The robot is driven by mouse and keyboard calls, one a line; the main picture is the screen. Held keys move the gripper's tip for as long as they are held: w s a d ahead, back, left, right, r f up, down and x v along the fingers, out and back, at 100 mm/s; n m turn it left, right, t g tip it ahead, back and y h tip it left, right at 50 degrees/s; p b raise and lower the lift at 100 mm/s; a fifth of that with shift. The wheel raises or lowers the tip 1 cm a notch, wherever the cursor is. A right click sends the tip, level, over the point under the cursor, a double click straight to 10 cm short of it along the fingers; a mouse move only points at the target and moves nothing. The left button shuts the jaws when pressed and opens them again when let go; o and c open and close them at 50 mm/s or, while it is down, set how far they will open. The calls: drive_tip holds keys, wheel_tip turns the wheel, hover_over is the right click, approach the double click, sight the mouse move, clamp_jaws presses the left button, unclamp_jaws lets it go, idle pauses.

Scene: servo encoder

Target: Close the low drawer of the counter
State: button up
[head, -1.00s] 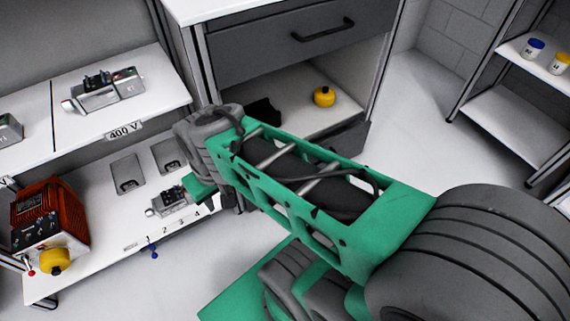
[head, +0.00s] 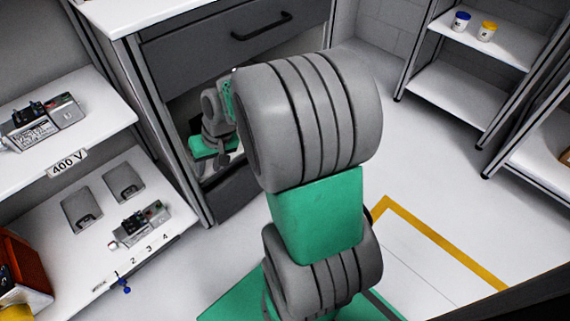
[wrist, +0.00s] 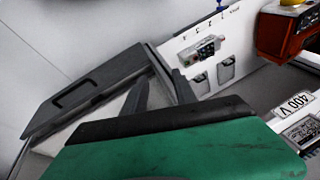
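The low drawer (head: 245,186) of the counter (head: 152,75) has a dark grey front and is partly hidden behind my arm in the head view. In the wrist view the drawer front (wrist: 85,92) with its handle stands out at the left. A pale strip of the drawer's inside shows behind it, so it is open. My gripper (wrist: 159,75) has its two dark fingers apart, with nothing seen between them, beside the drawer's inner side in the picture. In the head view my gripper is small, at the counter's open compartment, and its fingertips are unclear.
The upper drawer (head: 258,32) is shut. A shelf unit with a 400 V label (head: 68,163) and several devices stands close at the left. A shelf (head: 462,52) with two small jars stands at the back right. The floor right of my arm is open, with yellow tape (head: 440,240).

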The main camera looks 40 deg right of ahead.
drive_tip(key=w+d+f+m+t+y+b, duration=0.1)
drive_tip(key=w+d+f+m+t, duration=0.2)
drive_tip(key=d+f, duration=0.5)
drive_tip(key=w+d+f+m+t+y+b, duration=0.2)
drive_tip(key=w+d+f+m, duration=0.15)
drive_tip(key=d+f, duration=0.5)
drive_tip(key=s+d+f+m+t+h+b, duration=0.1)
drive_tip(key=s+d+f+m+t+h, duration=0.1)
drive_tip(key=s+d+f+m+t, duration=0.35)
drive_tip(key=s+d+f+m+t+h+b, duration=0.2)
drive_tip(key=d+f+m+h, duration=0.15)
drive_tip(key=d+f, duration=0.45)
drive_tip(key=shift+y, duration=0.35)
drive_tip(key=x, duration=0.2)
drive_tip(key=b+x, duration=0.1)
drive_tip(key=x, duration=0.1)
drive_tip(key=r+b+x, duration=0.1)
drive_tip(key=x, duration=0.1)
drive_tip(key=shift+w+d+f, duration=0.1)
drive_tip(key=shift+w+d, duration=0.25)
drive_tip(key=shift+d, duration=0.05)
drive_tip(key=shift+w, duration=0.25)
drive_tip(key=shift+c, duration=0.4)
clamp_jaws()
